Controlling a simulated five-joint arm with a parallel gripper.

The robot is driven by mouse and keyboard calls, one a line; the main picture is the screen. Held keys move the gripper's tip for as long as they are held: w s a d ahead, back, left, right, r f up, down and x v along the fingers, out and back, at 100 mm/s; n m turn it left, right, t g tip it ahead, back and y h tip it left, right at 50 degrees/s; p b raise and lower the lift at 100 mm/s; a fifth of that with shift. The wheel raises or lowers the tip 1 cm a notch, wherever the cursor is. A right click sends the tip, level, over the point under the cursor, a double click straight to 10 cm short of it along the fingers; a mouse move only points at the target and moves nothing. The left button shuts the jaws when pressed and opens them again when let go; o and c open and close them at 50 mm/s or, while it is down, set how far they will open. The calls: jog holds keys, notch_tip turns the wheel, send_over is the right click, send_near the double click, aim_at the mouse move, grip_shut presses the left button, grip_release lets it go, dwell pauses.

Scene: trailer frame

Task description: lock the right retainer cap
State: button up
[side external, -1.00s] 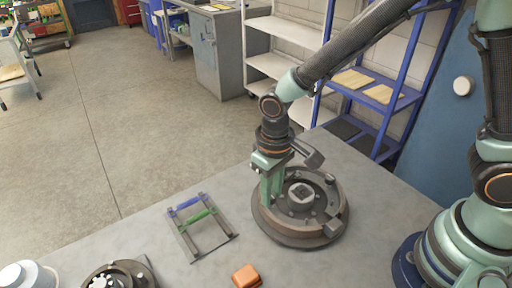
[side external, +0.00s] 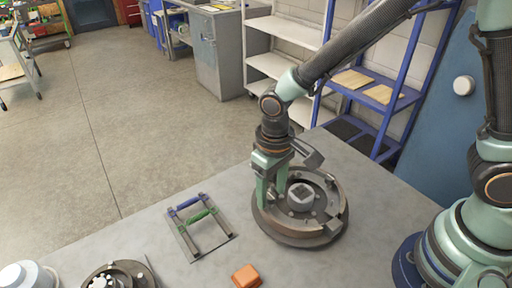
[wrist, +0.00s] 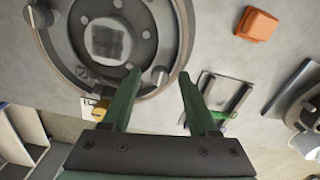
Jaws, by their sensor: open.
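A round dark metal fixture (side external: 325,231) lies on the bench, with a square-topped hub (side external: 302,195) at its centre. The hub also shows in the wrist view (wrist: 108,40). Small grey caps stand on its rim: one (wrist: 158,76) shows between my fingertips in the wrist view, another (wrist: 40,16) at the upper left. I cannot tell for certain which is the right retainer cap. My gripper (side external: 272,202) points down at the fixture's left rim, open and empty. In the wrist view its green fingers (wrist: 159,73) are apart; contact with the cap cannot be told.
A brass-coloured piece (wrist: 100,108) shows beside my left finger. A small rack with blue and green bars (side external: 200,226) lies left of the fixture. An orange block (side external: 246,276) lies in front. Another round part (side external: 118,278) sits at the lower left. Bare bench separates these.

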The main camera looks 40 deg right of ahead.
aim_at(272, 196)
notch_tip(272, 196, up, 12)
dwell(0.5)
jog(key=s+d+r+m+t, duration=0.1)
jog(key=s+d+r+t, duration=0.1)
jog(key=d, duration=0.6)
jog(key=s+d+r+t, duration=0.1)
jog(key=d+r+t, duration=0.2)
jog(key=d, duration=0.6)
jog(key=shift+s+r+m+t, duration=0.3)
jog(key=shift+s+r+m, duration=0.1)
jog(key=shift+r, duration=0.25)
jog(key=shift+o, duration=0.3)
